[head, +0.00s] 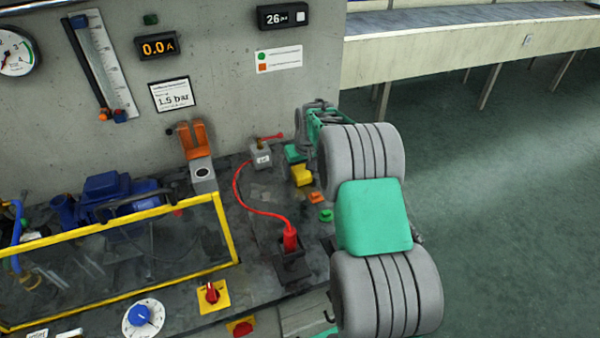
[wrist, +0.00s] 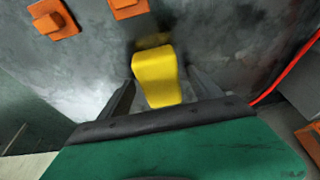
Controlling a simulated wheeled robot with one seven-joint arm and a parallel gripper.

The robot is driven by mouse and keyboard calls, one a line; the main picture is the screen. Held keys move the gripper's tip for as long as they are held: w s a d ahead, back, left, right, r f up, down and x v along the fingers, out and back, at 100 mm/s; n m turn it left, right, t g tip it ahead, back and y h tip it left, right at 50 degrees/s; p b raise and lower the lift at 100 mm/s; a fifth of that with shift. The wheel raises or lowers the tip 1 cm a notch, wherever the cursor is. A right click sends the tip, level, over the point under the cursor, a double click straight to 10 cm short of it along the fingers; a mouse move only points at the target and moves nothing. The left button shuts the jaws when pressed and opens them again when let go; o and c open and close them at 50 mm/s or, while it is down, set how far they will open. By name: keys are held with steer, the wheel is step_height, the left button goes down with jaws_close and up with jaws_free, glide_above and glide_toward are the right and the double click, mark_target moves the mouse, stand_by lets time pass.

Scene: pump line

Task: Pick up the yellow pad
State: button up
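The yellow pad (head: 301,175) is a small block on the dark bench top, right of the middle, in the head view. In the wrist view the yellow pad (wrist: 157,78) stands between the two dark fingers of my gripper (wrist: 160,76). The fingers are apart, one on each side of it. A narrow gap shows on the right; the left finger is very close to the pad. In the head view my green gripper body (head: 294,153) is just above and behind the pad, and its fingers cannot be made out.
A red cable (head: 243,205) curves to a red plug (head: 290,238) on the left. A grey valve block (head: 261,155) stands close behind. A yellow-framed guard (head: 223,225) is further left.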

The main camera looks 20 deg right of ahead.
steer(key=c, duration=1.3)
steer(key=shift+r, duration=0.1)
steer(key=shift+c, duration=0.2)
steer(key=shift+r, duration=0.2)
step_height(320, 180, up, 2)
steer(key=shift+r, duration=0.1)
steer(key=s+a+r+b, duration=0.2)
steer(key=s+a+r, duration=0.8)
